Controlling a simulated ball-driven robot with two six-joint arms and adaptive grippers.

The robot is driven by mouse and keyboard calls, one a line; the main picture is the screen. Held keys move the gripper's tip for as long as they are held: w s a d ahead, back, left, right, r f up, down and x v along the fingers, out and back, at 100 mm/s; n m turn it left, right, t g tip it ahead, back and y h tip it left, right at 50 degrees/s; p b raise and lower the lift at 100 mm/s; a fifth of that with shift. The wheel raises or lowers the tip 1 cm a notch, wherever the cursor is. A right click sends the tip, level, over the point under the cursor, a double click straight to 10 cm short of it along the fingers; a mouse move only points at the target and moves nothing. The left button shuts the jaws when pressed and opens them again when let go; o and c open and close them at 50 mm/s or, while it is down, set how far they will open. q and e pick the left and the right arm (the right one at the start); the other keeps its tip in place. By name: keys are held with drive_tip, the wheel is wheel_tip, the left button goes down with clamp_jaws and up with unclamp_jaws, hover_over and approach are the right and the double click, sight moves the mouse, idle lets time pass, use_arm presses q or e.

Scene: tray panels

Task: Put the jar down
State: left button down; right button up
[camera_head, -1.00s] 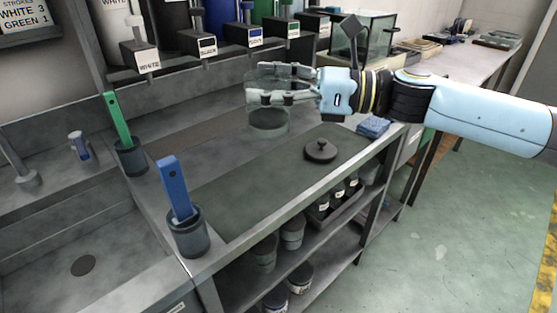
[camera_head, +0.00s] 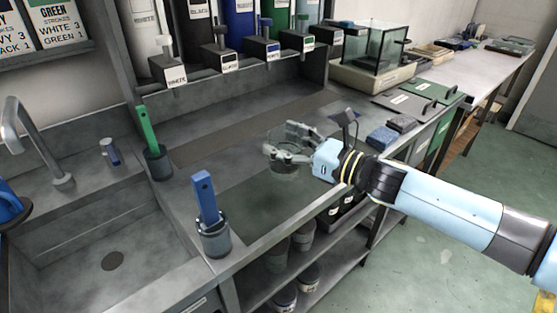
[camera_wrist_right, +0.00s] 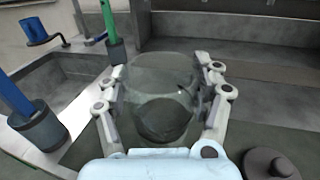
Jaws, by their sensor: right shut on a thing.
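The jar (camera_head: 285,168) is clear glass, open at the top and upright. My right gripper (camera_head: 287,146) is shut around it, with a finger on each side. In the right wrist view the jar (camera_wrist_right: 160,85) sits between the fingers of the gripper (camera_wrist_right: 163,90). The jar is low over the dark strip of the counter (camera_head: 262,208); I cannot tell whether its base touches. A dark round lid with a knob (camera_wrist_right: 270,165) lies at the lower right of the wrist view. My arm hides it in the head view. My left gripper is not in view.
A blue-handled tool (camera_head: 206,198) and a green-handled tool (camera_head: 147,130) stand in dark cups left of the jar. Labelled dispensers (camera_head: 222,60) line the back. Folded cloths (camera_head: 383,138) and a glass tank (camera_head: 375,50) are to the right. The sink (camera_head: 110,240) is at left.

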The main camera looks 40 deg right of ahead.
sight(277, 163)
drive_tip(key=shift+w+a+f, duration=0.15)
drive_tip(key=shift+a+f, duration=0.1)
drive_tip(key=shift+a, duration=0.2)
drive_tip(key=shift+w+a+f, duration=0.1)
drive_tip(key=shift+a+f, duration=0.1)
drive_tip(key=shift+a, duration=0.2)
wheel_tip(277, 163, down, 4)
drive_tip(key=shift+f, duration=0.1)
drive_tip(key=o, duration=1.7)
drive_tip(key=shift+f, duration=0.1)
